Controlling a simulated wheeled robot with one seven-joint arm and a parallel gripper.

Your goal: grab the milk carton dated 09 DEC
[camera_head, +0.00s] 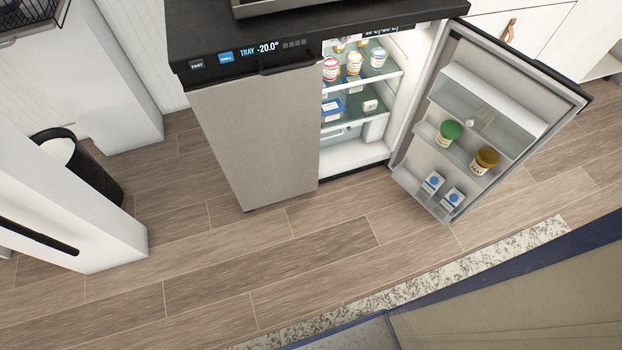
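Two small white and blue cartons stand in the bottom rack of the open fridge door (405,180). The left carton (432,184) and the right carton (452,198) look alike. The print on both is too small to read, so I cannot tell which one bears 09 DEC. More white and blue packs (331,108) sit on a shelf inside the fridge, partly hidden by the closed left door. My gripper is not in view.
The right fridge door stands wide open; its middle rack holds a green-lidded jar (449,131) and a brown-lidded jar (485,160). The left door (255,135) is closed. Wooden floor (290,250) in front is clear. A black bin (92,172) stands at left.

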